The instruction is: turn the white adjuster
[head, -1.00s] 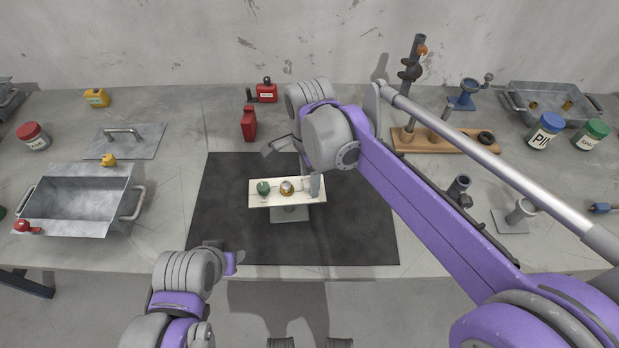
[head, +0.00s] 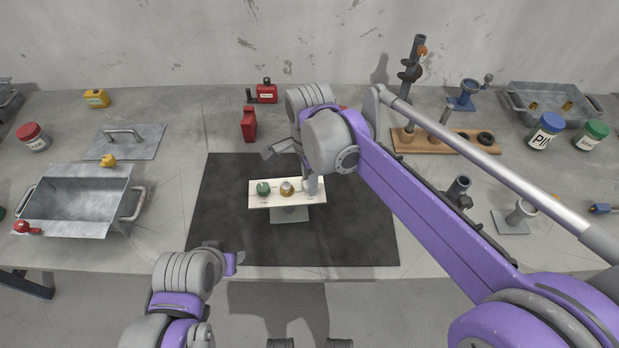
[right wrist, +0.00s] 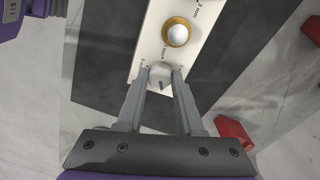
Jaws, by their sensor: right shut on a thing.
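The white adjuster (right wrist: 160,76) is a round knob at one end of the cream panel (right wrist: 148,42), seen in the right wrist view. My right gripper (right wrist: 162,80) is shut on it, one finger on each side. In the head view the panel (head: 270,205) stands on a small base over the black mat, and my right gripper (head: 308,178) comes down at its right end, hiding most of the adjuster. A green knob (head: 263,188) and a brass-ringed knob (head: 287,188) sit further left on the panel. My left gripper (head: 236,259) is near the table's front edge, its fingers too unclear to judge.
The black mat (head: 220,225) around the panel is clear. A metal bin (head: 85,200) stands to the left. A wooden board with posts (head: 450,140) and a metal tray (head: 555,100) are at the back right.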

